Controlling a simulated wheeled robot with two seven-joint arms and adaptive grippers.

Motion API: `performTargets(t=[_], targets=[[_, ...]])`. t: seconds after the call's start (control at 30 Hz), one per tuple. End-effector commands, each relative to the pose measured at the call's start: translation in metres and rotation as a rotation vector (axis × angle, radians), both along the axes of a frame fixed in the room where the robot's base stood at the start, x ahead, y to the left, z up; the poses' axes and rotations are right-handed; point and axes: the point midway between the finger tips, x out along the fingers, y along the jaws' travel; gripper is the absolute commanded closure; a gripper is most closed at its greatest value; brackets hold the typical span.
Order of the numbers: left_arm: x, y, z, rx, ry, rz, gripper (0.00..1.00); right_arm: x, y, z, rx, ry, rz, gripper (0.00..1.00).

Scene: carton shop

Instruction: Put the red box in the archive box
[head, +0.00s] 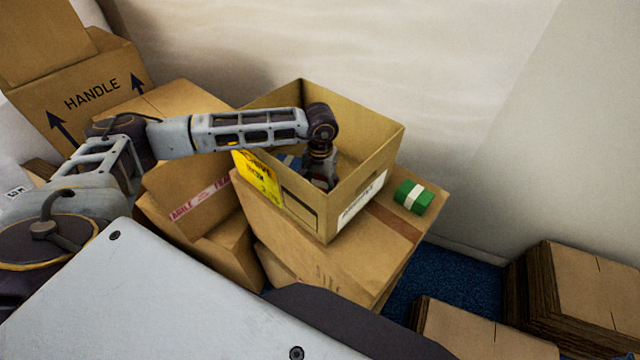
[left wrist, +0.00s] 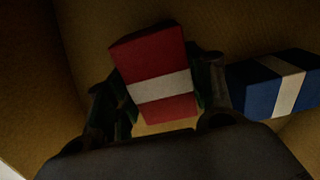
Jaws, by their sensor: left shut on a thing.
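The archive box (head: 357,200) is an open brown carton with a yellow label, standing on a larger closed carton. My left arm reaches over its wall, and my left gripper (head: 322,180) is down inside it. In the left wrist view my left gripper (left wrist: 160,100) is shut on the red box (left wrist: 150,62), which has a white band. The fingers hold it at its two sides. Whether the red box touches the floor of the archive box I cannot tell. The red box is mostly hidden in the head view. My right gripper is not in view.
A blue box with a white band (left wrist: 258,88) lies in the archive box beside the red box. A green box with a white band (head: 414,197) sits on the carton (head: 350,250) outside the archive box. Flat cardboard stacks (head: 580,285) stand at right; a HANDLE carton (head: 85,100) stands at left.

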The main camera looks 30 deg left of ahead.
Motion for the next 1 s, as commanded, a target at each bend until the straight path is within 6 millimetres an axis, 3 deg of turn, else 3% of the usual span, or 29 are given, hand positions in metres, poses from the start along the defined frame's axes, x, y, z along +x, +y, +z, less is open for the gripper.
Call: performTargets(t=[0.4, 0.43, 0.57, 1.0], targets=[[0.0002, -0.0001, -0.0036, 0.0, -0.001, 0.0, 0.77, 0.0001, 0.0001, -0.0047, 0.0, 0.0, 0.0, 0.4], [0.0001, 0.0, -0.0034, 0.0, 0.0, 0.0, 0.44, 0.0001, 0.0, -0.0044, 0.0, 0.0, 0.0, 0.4], [0.0001, 0.0, -0.0029, 0.0, 0.0, 0.0, 0.28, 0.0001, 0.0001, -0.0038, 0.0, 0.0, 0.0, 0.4], [0.0002, 0.0001, -0.002, 0.0, -0.001, 0.0, 0.25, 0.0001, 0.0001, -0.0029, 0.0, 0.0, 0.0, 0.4]])
